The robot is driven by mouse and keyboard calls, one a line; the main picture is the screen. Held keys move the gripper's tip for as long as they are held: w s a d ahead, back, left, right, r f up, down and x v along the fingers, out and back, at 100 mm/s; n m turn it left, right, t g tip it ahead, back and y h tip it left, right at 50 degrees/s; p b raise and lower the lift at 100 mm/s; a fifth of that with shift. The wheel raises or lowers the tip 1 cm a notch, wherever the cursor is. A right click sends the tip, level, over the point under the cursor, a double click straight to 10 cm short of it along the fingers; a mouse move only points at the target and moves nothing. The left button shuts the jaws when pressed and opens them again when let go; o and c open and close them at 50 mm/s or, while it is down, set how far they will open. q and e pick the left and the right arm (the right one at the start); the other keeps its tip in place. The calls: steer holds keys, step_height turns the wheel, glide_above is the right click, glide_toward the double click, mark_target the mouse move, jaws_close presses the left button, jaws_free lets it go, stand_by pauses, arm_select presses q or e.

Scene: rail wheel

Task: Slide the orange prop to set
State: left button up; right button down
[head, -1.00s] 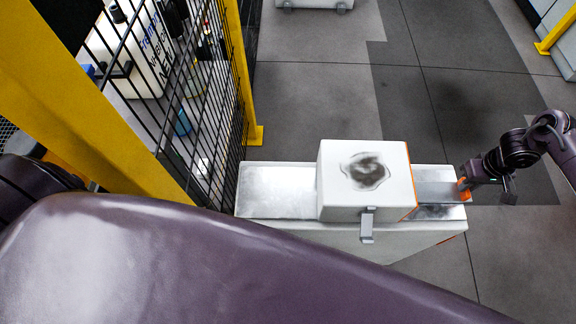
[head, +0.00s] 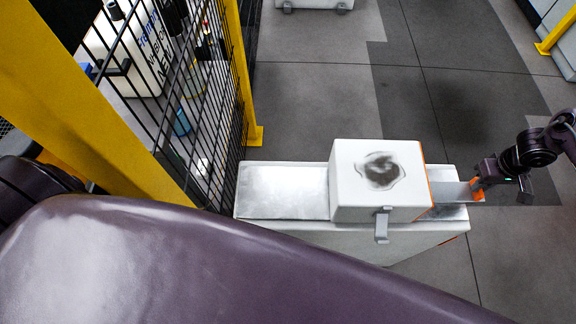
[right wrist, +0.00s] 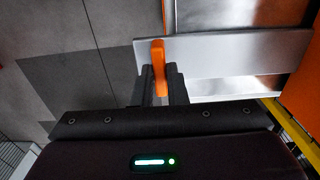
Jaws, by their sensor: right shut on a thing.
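The orange prop (head: 477,188) is a small upright orange tab at the right end of a grey metal plate (head: 449,193). The plate reaches out from a white block (head: 350,190) with an orange right face and a dark smudge on top. The block stands on a pale rail-like base (head: 285,190). My right gripper (head: 481,184) is shut on the orange prop. In the right wrist view the prop (right wrist: 159,60) stands between the fingers (right wrist: 158,88), with the plate (right wrist: 235,52) behind it. My left gripper is out of view.
A grey latch-like handle (head: 382,225) hangs on the block's front. A yellow post (head: 243,80) and black mesh fence (head: 185,110) stand at the left. My purple body part covers the lower left. The floor right of the base is clear.

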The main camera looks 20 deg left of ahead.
steer(key=shift+w+d, duration=0.1)
steer(key=shift+d, duration=0.45)
steer(key=shift+w+d+b, duration=0.35)
steer(key=shift+d+b, duration=0.3)
steer(key=shift+d, duration=0.25)
steer(key=shift+w+d+b, duration=0.35)
steer(key=shift+d+b, duration=0.25)
steer(key=shift+d, duration=0.25)
steer(key=shift+d, duration=0.1)
steer(key=shift+w+d+b, duration=0.35)
steer(key=shift+d+b, duration=0.55)
steer(key=shift+w+d+b, duration=0.35)
steer(key=shift+d+b, duration=0.5)
steer(key=shift+b, duration=0.05)
steer(key=c, duration=1.2)
jaws_free()
steer(key=shift+c, duration=0.2)
